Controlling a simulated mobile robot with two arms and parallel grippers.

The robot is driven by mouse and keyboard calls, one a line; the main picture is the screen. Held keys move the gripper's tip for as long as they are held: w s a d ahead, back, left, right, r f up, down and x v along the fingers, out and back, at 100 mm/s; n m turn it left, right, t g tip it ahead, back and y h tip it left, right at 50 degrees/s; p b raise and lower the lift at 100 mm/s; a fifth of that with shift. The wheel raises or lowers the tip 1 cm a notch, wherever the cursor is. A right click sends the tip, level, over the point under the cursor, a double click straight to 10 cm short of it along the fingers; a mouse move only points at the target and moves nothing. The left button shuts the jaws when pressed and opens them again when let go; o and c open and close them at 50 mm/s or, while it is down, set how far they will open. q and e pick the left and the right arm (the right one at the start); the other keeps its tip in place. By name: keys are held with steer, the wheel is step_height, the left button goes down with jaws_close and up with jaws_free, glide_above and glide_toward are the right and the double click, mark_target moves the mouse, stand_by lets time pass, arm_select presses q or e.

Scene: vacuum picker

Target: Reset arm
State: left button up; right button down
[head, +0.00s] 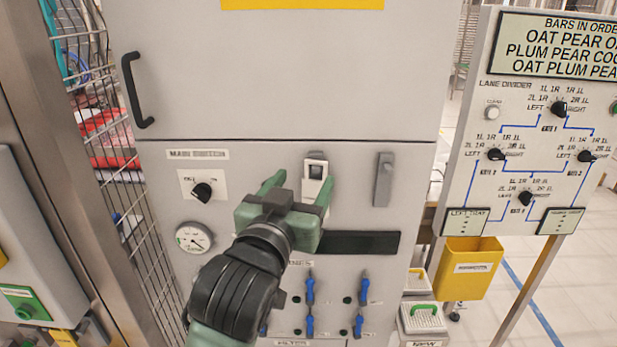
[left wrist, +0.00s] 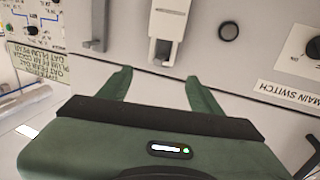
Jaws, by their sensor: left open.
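My left gripper (head: 299,184) is in front of the grey cabinet (head: 300,100), its arm coming up from below. Its two green fingers are apart with nothing between them; they also show open in the left wrist view (left wrist: 158,78). The fingers point at a white latch-like fitting (head: 315,170) on the panel. In the left wrist view this fitting (left wrist: 165,35) lies beyond the fingertips, and the gap between is hard to judge. The gripper body covers part of the panel below. My right gripper is in neither view.
The panel carries a main switch knob (head: 202,192), a round gauge (head: 194,237), a grey handle (head: 383,180) and several blue toggles (head: 310,290). A lane divider board (head: 540,130) and yellow bin (head: 468,265) stand right. A wire fence (head: 110,150) is left.

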arm_select(q)
steer(key=s+a+f+g+y, duration=0.1)
steer(key=s+a+f+g, duration=0.15)
steer(key=f, duration=0.65)
steer(key=s+a+f+n+g+y, duration=0.1)
steer(key=s+a+f+g, duration=0.2)
steer(key=f, duration=0.5)
steer(key=s+a+f+g+y, duration=0.1)
steer(key=s+a+f+g, duration=0.2)
steer(key=f, duration=0.6)
steer(key=s+a+f+g, duration=0.2)
steer(key=s+a+f, duration=0.1)
steer(key=s+f, duration=0.3)
steer(key=s+a+f+g+y, duration=0.1)
steer(key=s+a+f+g, duration=0.2)
steer(key=s, duration=0.4)
steer(key=s+a+f, duration=0.4)
steer(key=s+f, duration=0.2)
steer(key=s, duration=0.1)
step_height(320, 180, down, 28)
steer(key=s+g+b, duration=0.2)
steer(key=s+a+f+b, duration=0.1)
steer(key=s+a+f, duration=0.1)
steer(key=s+f, duration=1.4)
steer(key=shift+s+a+f+g+y, duration=0.3)
steer(key=shift+s+a+f+g, duration=0.15)
steer(key=shift+f, duration=0.35)
steer(key=shift+w, duration=0.1)
